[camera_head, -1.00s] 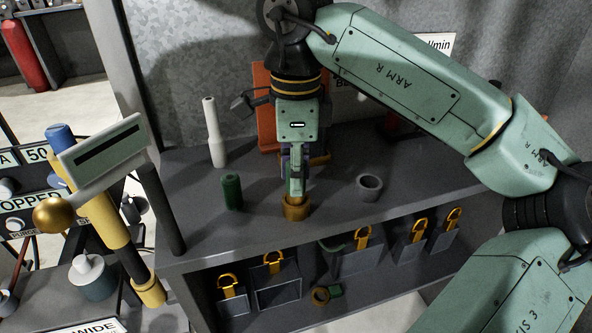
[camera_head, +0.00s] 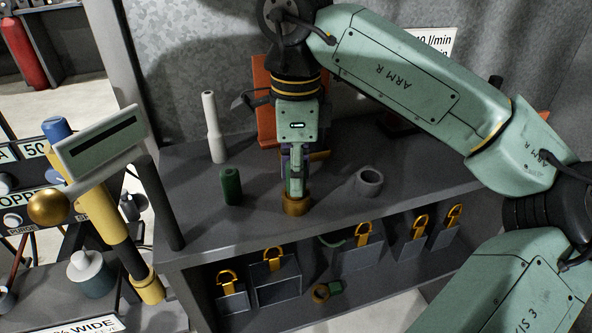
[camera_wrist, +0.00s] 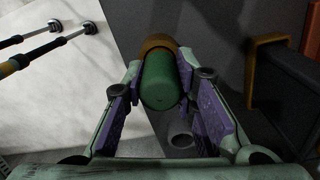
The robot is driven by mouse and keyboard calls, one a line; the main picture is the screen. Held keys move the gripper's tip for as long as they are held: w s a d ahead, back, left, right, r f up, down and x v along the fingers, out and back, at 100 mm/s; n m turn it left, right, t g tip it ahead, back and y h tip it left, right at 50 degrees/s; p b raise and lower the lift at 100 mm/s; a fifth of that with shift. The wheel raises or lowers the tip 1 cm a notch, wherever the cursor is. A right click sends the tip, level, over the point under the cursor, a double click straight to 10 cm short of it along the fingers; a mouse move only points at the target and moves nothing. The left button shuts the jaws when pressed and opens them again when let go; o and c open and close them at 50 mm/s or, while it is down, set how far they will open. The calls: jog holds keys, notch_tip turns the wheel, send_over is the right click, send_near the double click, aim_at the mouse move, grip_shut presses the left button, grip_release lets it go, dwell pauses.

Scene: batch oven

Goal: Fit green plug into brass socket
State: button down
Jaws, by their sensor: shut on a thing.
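My gripper (camera_head: 296,190) points down at the brass socket (camera_head: 296,207) on the grey shelf top. In the wrist view, the purple-padded fingers (camera_wrist: 162,100) are shut on the green plug (camera_wrist: 160,82), a round green cylinder. The brass socket (camera_wrist: 158,43) shows as a ring at the plug's far end. The plug's lower end is hidden there, and I cannot tell how deep it sits. The head view hides most of the plug behind the fingers. Another dark green cylinder (camera_head: 231,187) stands upright left of my gripper.
A white stepped post (camera_head: 213,130) stands at the back left. A grey ring socket (camera_head: 369,182) is to the right, also seen in the wrist view (camera_wrist: 181,141). An orange block (camera_head: 264,100) stands behind my gripper.

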jog(key=shift+f, duration=0.1)
dwell(0.3)
jog(key=c, duration=1.2)
grip_release()
